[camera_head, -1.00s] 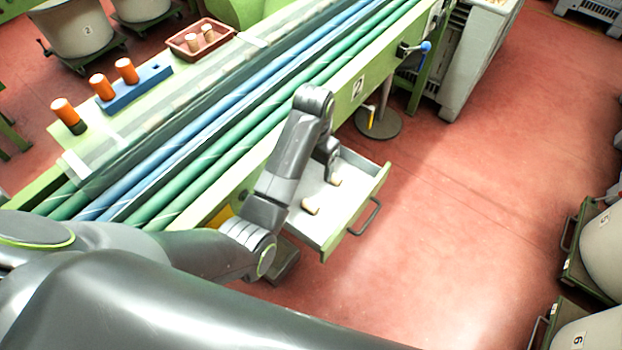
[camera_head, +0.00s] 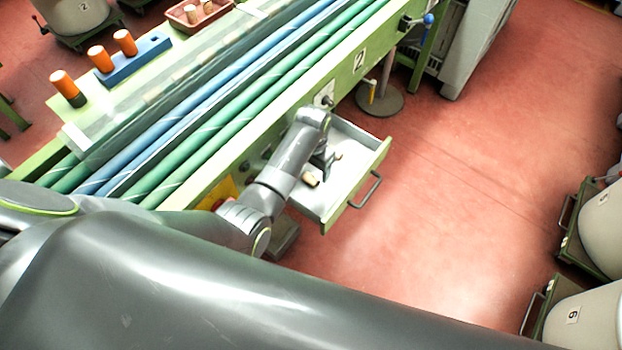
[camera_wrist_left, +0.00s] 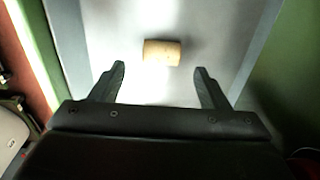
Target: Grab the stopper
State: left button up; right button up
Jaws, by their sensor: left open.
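A cork stopper (camera_head: 312,180) lies on its side in the pale open drawer (camera_head: 335,212). A second small cork-coloured piece (camera_head: 338,156) lies farther back in it. My left gripper (camera_head: 325,165) is low inside the drawer, between or close beside the two; its fingers are partly hidden by the arm. In the left wrist view the open gripper (camera_wrist_left: 160,68) is empty, with one stopper (camera_wrist_left: 162,52) lying crosswise just ahead, between the lines of the fingers. I cannot tell which of the two it is. My right gripper is not in view.
The drawer walls (camera_wrist_left: 255,55) stand close on both sides. The green bench (camera_head: 345,80) with long tubes rises behind. A blue block (camera_head: 130,88) with orange-topped pieces and a red tray (camera_head: 190,22) with corks sit on it.

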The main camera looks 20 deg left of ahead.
aim_at(311, 177)
pick_arm(q)
jog(key=f, duration=0.2)
jog(key=shift+s+a+f, duration=0.2)
jog(key=shift+s+f, duration=0.05)
jog(key=shift+f, duration=0.7)
jog(key=shift+c, duration=0.4)
jog(key=c, duration=1)
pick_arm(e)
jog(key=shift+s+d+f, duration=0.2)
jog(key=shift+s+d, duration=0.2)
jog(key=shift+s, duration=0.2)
